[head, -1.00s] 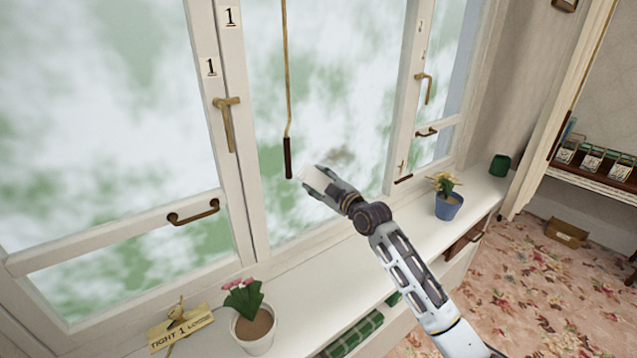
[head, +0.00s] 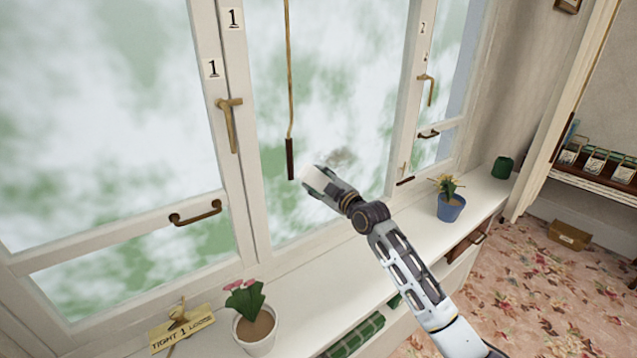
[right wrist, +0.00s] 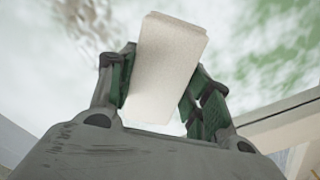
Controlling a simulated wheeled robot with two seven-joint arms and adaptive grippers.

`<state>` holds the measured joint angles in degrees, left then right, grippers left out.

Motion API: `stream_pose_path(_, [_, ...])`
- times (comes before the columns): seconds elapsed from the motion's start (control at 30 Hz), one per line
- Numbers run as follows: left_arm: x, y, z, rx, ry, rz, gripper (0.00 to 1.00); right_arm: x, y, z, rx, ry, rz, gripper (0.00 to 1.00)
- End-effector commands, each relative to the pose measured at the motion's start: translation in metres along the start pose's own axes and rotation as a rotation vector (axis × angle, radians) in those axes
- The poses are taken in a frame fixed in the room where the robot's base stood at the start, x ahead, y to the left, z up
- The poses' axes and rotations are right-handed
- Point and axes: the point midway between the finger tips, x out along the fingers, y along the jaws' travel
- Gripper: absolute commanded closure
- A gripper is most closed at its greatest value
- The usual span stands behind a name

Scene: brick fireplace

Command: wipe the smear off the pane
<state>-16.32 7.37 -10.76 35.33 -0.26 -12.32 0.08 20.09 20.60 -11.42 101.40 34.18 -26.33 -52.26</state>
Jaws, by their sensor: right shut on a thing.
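A greyish-brown smear (head: 342,156) is on the middle window pane (head: 330,90), just above and right of my right gripper. My right gripper (head: 320,180) is shut on a white block-like wiper (right wrist: 165,65). In the right wrist view the wiper stands up between the two green-padded fingers, and the smear (right wrist: 90,22) shows at the upper left, beside the wiper. The wiper also shows in the head view (head: 312,179), in front of the pane; I cannot tell whether it touches the glass. My left gripper is not in view.
A brown-handled cord (head: 290,155) hangs left of my right gripper. A blue flowerpot (head: 450,208) and a green pot (head: 503,168) stand on the sill to the right. A white flowerpot (head: 257,335) and a tag (head: 180,330) are at the front left.

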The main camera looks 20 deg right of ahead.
Motion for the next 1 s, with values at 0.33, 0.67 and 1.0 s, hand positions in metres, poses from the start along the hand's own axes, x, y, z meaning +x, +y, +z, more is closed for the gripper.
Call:
stream_pose_path(0.33, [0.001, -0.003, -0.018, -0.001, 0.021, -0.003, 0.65, 0.004, 0.000, 0.000, 0.000, 0.000, 0.000, 0.70])
stream_pose_path(0.67, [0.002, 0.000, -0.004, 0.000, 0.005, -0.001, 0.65, 0.005, 0.002, 0.002, -0.002, 0.000, 0.000, 0.70])
stream_pose_path(1.0, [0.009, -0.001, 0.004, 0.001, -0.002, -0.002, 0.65, 0.004, 0.014, 0.015, -0.002, -0.001, 0.000, 0.70])
